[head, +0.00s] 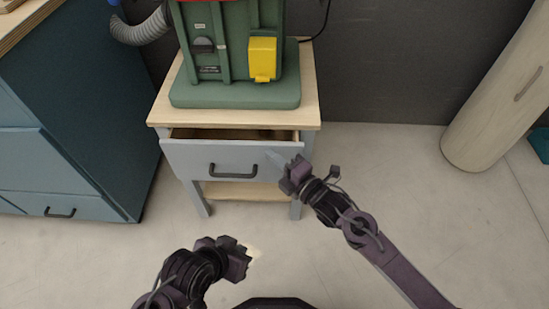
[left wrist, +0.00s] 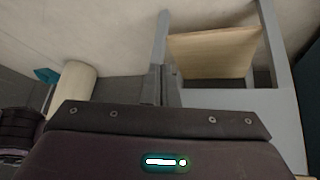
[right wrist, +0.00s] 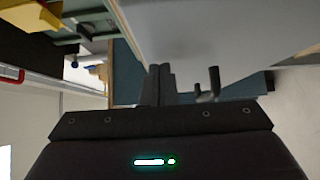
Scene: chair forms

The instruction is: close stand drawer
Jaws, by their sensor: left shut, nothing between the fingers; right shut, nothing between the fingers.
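The stand (head: 310,112) has a pale wooden top and grey legs. Its grey drawer (head: 195,158) is partly pulled out, with a dark gap showing behind its front. The dark drawer handle (head: 233,172) is at the middle of the front. My right gripper (head: 275,159) is shut and empty by the right part of the drawer front; I cannot tell whether it touches. In the right wrist view the drawer front (right wrist: 210,30) and handle (right wrist: 213,84) are close to the fingers. My left gripper (head: 252,252) is shut and empty, lower and in front of the stand.
A green machine (head: 235,90) with a yellow box stands on the stand. A blue cabinet (head: 85,100) is at the left, and a pale cylinder (head: 500,95) is at the right. The stand's lower shelf (left wrist: 215,50) shows in the left wrist view. The floor between is clear.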

